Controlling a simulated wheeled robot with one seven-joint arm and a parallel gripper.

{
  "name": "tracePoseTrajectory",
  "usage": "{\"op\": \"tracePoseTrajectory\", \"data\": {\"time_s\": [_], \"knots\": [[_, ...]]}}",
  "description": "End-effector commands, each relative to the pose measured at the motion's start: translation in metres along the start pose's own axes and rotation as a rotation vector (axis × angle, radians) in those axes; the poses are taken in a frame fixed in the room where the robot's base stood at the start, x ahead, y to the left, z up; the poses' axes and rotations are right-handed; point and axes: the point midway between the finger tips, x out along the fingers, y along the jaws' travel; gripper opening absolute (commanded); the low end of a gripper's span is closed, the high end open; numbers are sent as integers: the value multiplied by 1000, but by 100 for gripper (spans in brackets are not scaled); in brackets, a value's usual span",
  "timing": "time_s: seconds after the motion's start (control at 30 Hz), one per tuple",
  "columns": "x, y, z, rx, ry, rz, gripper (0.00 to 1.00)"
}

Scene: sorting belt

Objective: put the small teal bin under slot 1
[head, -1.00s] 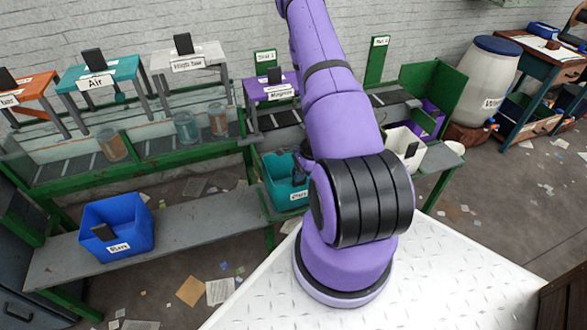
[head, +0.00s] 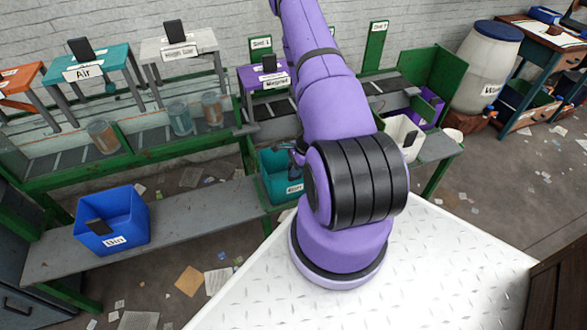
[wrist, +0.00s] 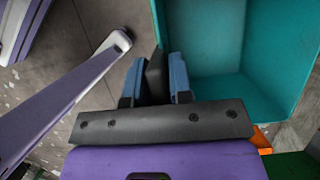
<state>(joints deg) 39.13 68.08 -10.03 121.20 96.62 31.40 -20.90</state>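The small teal bin (head: 272,185) stands upright at the right end of the low grey bench, below the green "Slot 1" sign (head: 261,43). My arm hides its right side. In the wrist view the teal bin (wrist: 284,92) fills the upper right, open and empty where visible. My gripper (wrist: 154,80) has its two blue fingers on either side of a black tab (wrist: 156,72) at the bin's left wall.
A blue bin (head: 128,220) with a black tab stands left on the bench (head: 185,220). A white bin (head: 396,130) and a purple bin (head: 432,103) stand right, near the "Slot 2" sign (head: 379,27). Green belt framing (head: 110,165) runs above the bench. Litter lies on the floor.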

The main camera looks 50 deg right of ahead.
Motion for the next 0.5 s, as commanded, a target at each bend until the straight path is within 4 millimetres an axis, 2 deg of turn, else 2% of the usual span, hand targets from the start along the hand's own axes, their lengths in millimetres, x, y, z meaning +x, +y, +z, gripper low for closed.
{"op": "tracePoseTrajectory", "data": {"time_s": [0.03, 0.07, 0.37, 0.5], "knots": [[0, 0, 0, 0, 0, 0, 33], [0, 0, 0, 0, 0, 0, 40], [-1, 0, 0, 0, 0, 0, 40], [-11, -1, 1, -1, 1, -2, 40]]}}
